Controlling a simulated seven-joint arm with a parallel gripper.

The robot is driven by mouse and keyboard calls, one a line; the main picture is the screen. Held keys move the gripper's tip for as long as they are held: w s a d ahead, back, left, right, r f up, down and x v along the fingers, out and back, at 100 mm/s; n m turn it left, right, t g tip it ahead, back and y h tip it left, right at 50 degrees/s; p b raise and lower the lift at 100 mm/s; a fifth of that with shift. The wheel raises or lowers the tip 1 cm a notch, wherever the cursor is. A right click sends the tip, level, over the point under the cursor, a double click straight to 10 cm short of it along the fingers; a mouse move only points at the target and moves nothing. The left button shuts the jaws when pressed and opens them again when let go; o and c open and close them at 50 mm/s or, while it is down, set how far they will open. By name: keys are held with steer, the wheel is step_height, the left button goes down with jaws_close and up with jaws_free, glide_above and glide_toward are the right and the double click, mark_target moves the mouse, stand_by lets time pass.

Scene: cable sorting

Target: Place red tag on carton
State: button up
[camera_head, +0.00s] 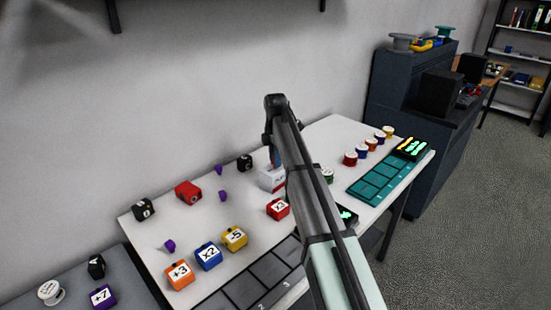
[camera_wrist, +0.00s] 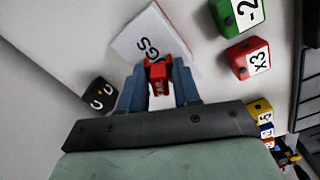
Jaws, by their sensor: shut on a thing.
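The red tag (camera_wrist: 157,82) is a small red piece with dark marks. In the wrist view it is between the two blue-grey fingers of my gripper (camera_wrist: 158,70), which is shut on it. The white carton (camera_wrist: 135,38) with the letters "GS" showing lies just beyond the fingertips. The tag overlaps its near edge in this view; I cannot tell whether they touch. In the head view the carton (camera_head: 270,179) stands mid-table, partly behind my arm. My arm hides most of the gripper there, and the tag cannot be made out.
A red X3 block (camera_head: 278,209) stands in front of the carton, and a black block (camera_head: 245,162) behind it to the left. Purple pieces (camera_head: 223,196) lie left of it. A teal tray (camera_head: 378,180) and several spools (camera_head: 350,158) are at the right.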

steer(key=shift+f, duration=0.25)
steer(key=o, duration=1)
step_height(320, 180, up, 12)
steer(key=shift+r, duration=0.15)
stand_by(0.3)
